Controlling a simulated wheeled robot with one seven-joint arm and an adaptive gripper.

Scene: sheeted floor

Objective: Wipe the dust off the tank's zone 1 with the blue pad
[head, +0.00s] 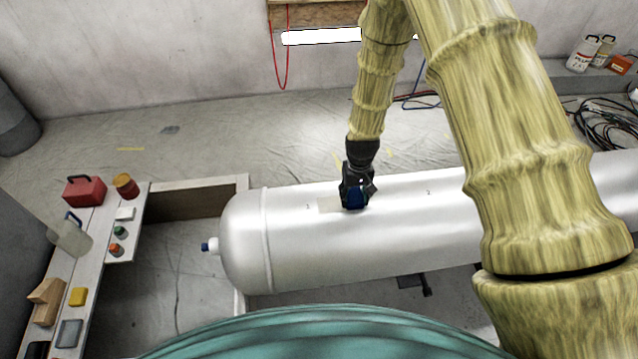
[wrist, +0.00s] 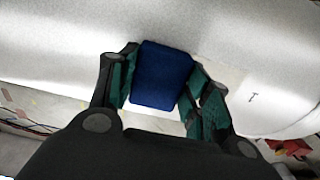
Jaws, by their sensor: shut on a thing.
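The silver tank (head: 400,240) lies on its side across the middle of the head view. It carries a small mark 1 near its left part and a mark 2 farther right. My gripper (head: 356,190) is over the tank's top, right of mark 1, shut on the blue pad (wrist: 162,77). The pad sits between the two fingers and is at or very near the tank's surface; contact is hard to tell. A pale beige dust patch (head: 328,204) shows between mark 1 and the pad. It also shows beside the right finger in the wrist view (wrist: 226,78).
A bench (head: 92,225) at the left holds a red toolbox (head: 84,191), a jug (head: 72,236) and small items. A blue-tipped valve (head: 208,246) sticks out of the tank's left end.

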